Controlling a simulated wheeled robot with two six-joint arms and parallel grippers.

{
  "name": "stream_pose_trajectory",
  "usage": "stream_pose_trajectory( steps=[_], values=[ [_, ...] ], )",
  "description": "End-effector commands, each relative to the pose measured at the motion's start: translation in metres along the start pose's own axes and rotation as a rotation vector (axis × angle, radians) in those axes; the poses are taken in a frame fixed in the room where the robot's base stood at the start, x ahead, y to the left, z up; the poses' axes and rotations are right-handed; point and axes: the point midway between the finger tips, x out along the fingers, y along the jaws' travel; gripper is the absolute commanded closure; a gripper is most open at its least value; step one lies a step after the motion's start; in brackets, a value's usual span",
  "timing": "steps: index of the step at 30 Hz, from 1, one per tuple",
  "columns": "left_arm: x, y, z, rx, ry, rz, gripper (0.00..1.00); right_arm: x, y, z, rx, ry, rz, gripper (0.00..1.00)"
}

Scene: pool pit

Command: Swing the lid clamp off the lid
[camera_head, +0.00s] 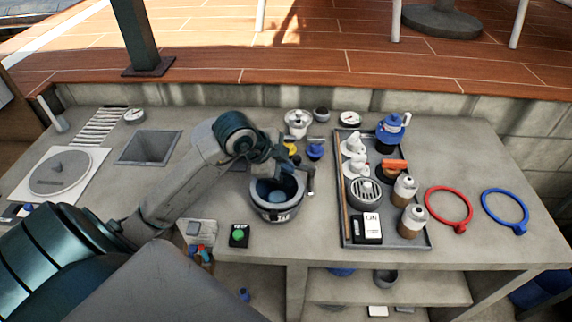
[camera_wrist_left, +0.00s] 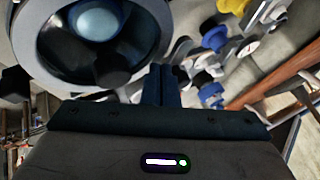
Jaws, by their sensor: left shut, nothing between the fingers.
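A grey round pot (camera_head: 278,211) stands near the middle of the counter. Its round opening is dark blue inside, with a pale round spot; its rim (camera_wrist_left: 28,82) also shows in the left wrist view. A slim dark lever-like part (camera_head: 311,181) stands at the pot's right rim; it looks like the lid clamp, but I cannot tell how it sits on the lid. My left gripper (camera_head: 290,166) is over the pot's back right side. In the left wrist view its fingers (camera_wrist_left: 161,84) are together and empty, beside the rim. My right gripper is out of view.
A dark tray (camera_head: 343,239) with white fittings and bottles lies to the right. Red (camera_head: 428,191) and blue (camera_head: 484,196) rings lie beyond it. Small yellow and blue knobs stand behind the pot. A square opening (camera_head: 149,148) is at the left.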

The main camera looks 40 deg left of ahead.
Motion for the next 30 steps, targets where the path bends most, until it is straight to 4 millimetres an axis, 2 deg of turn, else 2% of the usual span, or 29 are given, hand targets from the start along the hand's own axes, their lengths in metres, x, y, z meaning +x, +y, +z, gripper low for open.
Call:
stream_pose_trajectory(
  steps=[30],
  values=[
    [0.004, -0.014, 0.006, 0.171, 0.09, 0.089, 1.0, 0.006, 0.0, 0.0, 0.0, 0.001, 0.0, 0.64]
  ],
)
